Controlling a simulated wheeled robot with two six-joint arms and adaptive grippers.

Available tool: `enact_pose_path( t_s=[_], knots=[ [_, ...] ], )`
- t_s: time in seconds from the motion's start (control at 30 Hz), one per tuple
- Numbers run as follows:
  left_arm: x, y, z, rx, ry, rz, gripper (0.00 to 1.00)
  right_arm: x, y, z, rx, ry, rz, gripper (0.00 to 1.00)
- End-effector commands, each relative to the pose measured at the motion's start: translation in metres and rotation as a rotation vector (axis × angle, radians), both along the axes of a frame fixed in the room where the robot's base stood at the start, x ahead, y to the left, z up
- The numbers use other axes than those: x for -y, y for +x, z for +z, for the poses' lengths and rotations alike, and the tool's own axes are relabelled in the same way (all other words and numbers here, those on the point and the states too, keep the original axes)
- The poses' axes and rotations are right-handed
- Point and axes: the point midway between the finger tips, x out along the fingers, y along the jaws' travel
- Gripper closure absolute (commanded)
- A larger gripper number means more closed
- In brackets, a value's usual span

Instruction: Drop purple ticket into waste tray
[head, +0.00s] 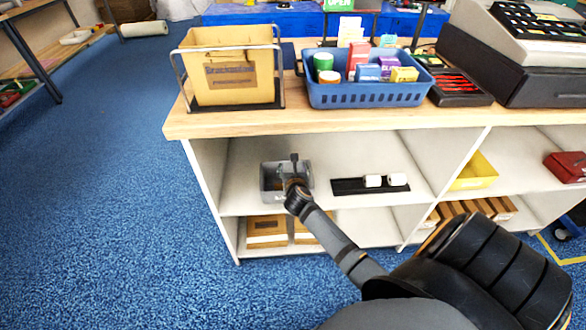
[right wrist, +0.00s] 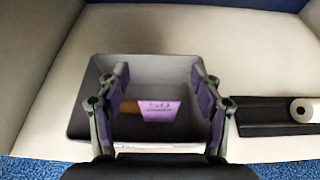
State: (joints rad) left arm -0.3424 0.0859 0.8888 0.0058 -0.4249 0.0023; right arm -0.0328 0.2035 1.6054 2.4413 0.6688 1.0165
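The grey waste tray (head: 266,186) stands on the middle shelf under the counter; it also fills the middle of the right wrist view (right wrist: 84,118). A purple ticket (right wrist: 160,110) with printed marks shows inside the tray's outline, apart from both fingers. I cannot tell whether it rests on the tray floor. My right gripper (head: 295,168) is over the tray. In the right wrist view its fingers (right wrist: 160,92) are spread wide with nothing between the pads. The ticket cannot be made out in the head view. My left gripper is out of view.
A brown-orange piece (right wrist: 129,107) lies beside the ticket in the tray. A black holder with white rolls (head: 372,182) stands to the right on the shelf. The counter (head: 300,123) overhangs above, carrying a blue basket (head: 340,96) and a wire-framed tan box (head: 228,72).

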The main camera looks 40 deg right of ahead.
Motion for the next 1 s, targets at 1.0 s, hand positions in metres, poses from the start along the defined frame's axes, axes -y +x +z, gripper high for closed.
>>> enact_pose_path(
  t_s=[1.0],
  knots=[
    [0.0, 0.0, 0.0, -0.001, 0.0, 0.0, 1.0, -0.057, -0.093, 0.044, 0.0, 0.001, 0.0, 0.25]
  ],
)
